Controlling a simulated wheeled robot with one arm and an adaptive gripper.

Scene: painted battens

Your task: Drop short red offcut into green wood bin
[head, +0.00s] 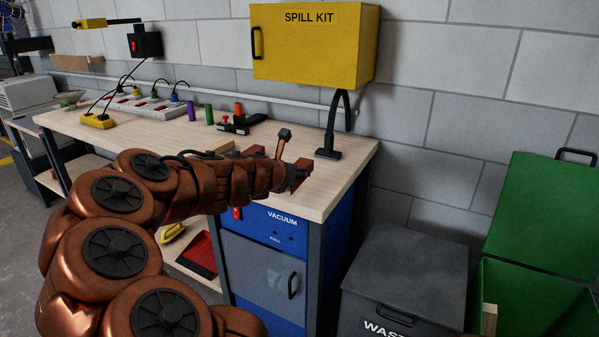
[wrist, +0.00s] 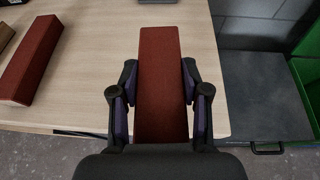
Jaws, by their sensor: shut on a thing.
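A dark red offcut (wrist: 158,60) lies between the two fingers of my gripper (wrist: 160,98) in the wrist view. The gripper is shut on it. In the head view my gripper (head: 290,174) is over the right end of the workbench; whether the offcut touches the top I cannot tell. The green bin (head: 556,300) stands on the floor at the far right, its green lid (head: 543,212) raised. It also shows at the right edge of the wrist view (wrist: 309,72).
A second red batten (wrist: 30,62) lies left on the workbench (head: 347,170). The grey waste bin (head: 405,268) stands between bench and green bin. A black stand (head: 328,153) rises at the bench's back right. A light wood piece (head: 490,319) shows inside the green bin.

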